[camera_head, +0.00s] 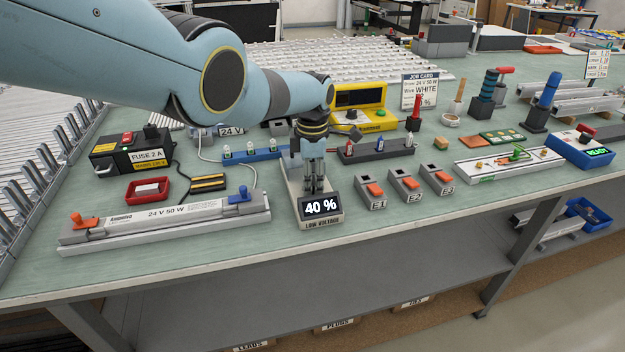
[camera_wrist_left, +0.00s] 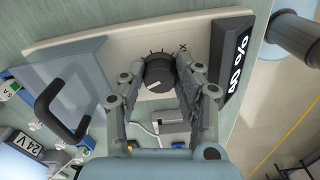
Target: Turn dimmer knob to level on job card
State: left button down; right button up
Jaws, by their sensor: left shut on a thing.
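The dimmer unit, labelled LOW VOLTAGE (camera_head: 320,224), stands at the front edge of the bench. Its display (camera_head: 321,206) reads 40 %, and the display also shows sideways in the left wrist view (camera_wrist_left: 236,62). My left gripper (camera_head: 314,188) reaches down over the unit from above. In the left wrist view its fingers are shut on the black dimmer knob (camera_wrist_left: 159,74), one on each side. The knob has a white pointer line, and tick marks surround it. The job card (camera_head: 419,91) stands behind; it reads WHITE, and its percent figure is partly hidden by a red-handled tool. My right gripper is not in view.
A light driver (camera_head: 165,215) marked 24 V 50 W lies left of the dimmer. Several orange-lever connectors (camera_head: 374,191) stand close on its right. A blue terminal strip (camera_head: 250,155) and a dark rack (camera_head: 375,150) stand behind.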

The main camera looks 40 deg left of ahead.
pick_arm(q)
jog(key=c, duration=0.9)
grip_release()
jog(key=shift+c, duration=0.2)
notch_tip(320, 180, up, 12)
